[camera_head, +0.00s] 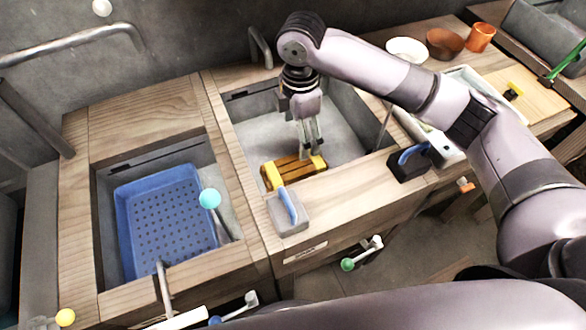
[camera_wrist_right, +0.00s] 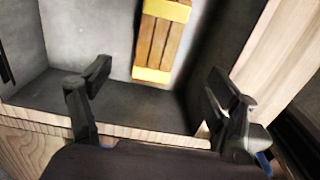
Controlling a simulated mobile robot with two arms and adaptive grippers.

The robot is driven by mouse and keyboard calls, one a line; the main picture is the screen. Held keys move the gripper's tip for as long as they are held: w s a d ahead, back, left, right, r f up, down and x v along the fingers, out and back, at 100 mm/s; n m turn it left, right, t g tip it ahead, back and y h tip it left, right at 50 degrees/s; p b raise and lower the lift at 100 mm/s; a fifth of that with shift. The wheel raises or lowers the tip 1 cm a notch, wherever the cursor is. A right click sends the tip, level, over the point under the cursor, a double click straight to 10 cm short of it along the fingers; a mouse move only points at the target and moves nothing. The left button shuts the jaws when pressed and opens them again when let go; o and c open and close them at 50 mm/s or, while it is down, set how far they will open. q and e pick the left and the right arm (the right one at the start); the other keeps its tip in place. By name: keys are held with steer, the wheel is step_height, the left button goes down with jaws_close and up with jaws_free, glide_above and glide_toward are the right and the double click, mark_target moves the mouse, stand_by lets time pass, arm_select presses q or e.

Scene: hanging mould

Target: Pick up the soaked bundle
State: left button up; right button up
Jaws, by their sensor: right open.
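The bundle (camera_head: 291,171) is a set of brown wooden sticks with a yellow band at each end. It lies in the right basin (camera_head: 345,125), close to the basin's front wall. In the right wrist view the bundle (camera_wrist_right: 160,42) shows at the top centre, beyond the fingers, and its far end is cut off. My right gripper (camera_head: 310,146) points down over the basin, just above and behind the bundle. In the right wrist view the right gripper (camera_wrist_right: 160,79) has its fingers wide apart with nothing between them. My left gripper is not in view.
The left basin holds a blue perforated tray (camera_head: 127,222). A grey block with a blue handle (camera_head: 288,208) sits on the wooden front edge by the bundle. A black holder (camera_head: 408,165) stands further right. A white bowl (camera_head: 406,48), a brown bowl (camera_head: 444,42) and an orange cup (camera_head: 481,37) stand behind.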

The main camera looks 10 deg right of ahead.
mark_target(297, 164)
step_height(297, 164, down, 14)
steer(key=shift+a+r, duration=0.1)
stand_by(0.5)
steer(key=shift+c, duration=0.3)
steer(key=shift+w, duration=0.1)
steer(key=c, duration=1.6)
steer(key=shift+o, duration=0.2)
